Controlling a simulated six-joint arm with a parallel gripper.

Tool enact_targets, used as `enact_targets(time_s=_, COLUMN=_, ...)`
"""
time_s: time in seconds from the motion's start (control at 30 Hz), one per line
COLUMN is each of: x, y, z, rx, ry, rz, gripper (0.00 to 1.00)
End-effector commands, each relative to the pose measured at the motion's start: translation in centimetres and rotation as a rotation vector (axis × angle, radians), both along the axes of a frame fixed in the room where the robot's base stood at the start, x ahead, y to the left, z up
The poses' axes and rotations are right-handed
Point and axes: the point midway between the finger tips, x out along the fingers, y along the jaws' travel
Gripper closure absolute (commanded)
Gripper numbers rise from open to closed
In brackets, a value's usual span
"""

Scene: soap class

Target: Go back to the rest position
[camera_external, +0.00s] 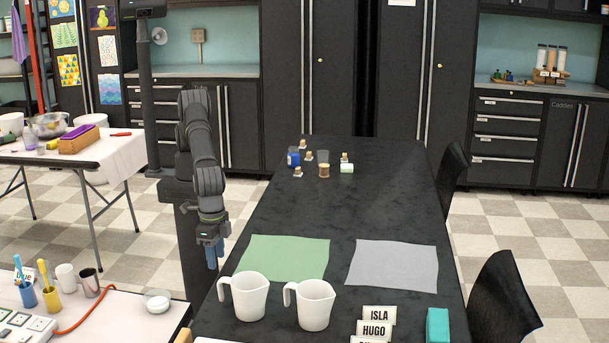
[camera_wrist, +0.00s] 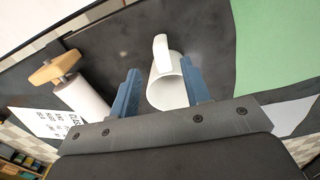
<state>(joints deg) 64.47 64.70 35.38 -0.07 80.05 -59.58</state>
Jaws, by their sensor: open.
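My gripper (camera_external: 213,257) hangs with its blue fingers pointing down at the left edge of the dark table (camera_external: 385,195). In the wrist view my gripper (camera_wrist: 160,92) has its two blue fingers spread apart, with nothing held between them. A white pitcher (camera_external: 250,297) stands on the table, right of and nearer the camera than my gripper. A white pitcher also shows beyond the fingers in the wrist view (camera_wrist: 168,88). A second white pitcher (camera_external: 315,306) stands to its right.
A green mat (camera_external: 285,257) and a grey mat (camera_external: 393,265) lie on the table. Name cards (camera_external: 378,314) and a teal block (camera_external: 438,325) are at the near end. Small bottles and jars (camera_external: 324,170) stand at the far end. The table's middle is clear. Black chairs (camera_external: 505,300) stand at the right.

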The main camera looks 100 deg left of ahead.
Motion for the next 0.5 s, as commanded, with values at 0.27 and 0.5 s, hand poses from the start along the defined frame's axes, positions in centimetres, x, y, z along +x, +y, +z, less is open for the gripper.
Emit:
enact_targets(time_s=0.27, x=0.0, y=0.0, z=0.2, rx=-0.001, ry=0.000, rz=0.000, gripper=0.57)
enact_targets(time_s=0.5, x=0.0, y=0.0, z=-0.9, rx=0.001, ry=0.000, rz=0.000, gripper=0.57)
